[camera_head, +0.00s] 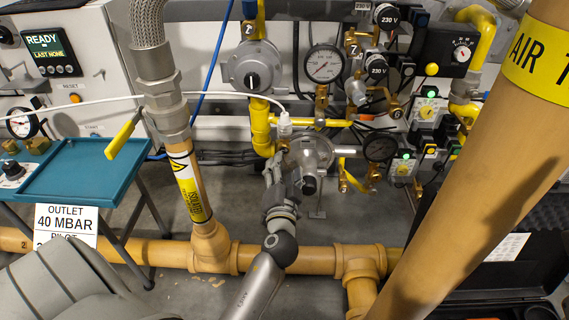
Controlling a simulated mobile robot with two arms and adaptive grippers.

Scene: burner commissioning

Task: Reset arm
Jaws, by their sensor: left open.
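My left arm (266,268) reaches up from the bottom middle. Its gripper (281,176) is open, just left of a grey round regulator (311,153) on the gas pipework. The fingertips overlap the regulator's left side in the view, so I cannot tell whether they touch it. No held object shows between the fingers. My right gripper is not in view.
A thick ochre pipe (480,165) labelled AIR crosses the right side. A yellow-handled valve (124,135) sits on the upright pipe at left. A blue tray table (85,172) stands at far left. Gauges (324,64) and valves crowd the back. A floor-level pipe (310,260) runs across.

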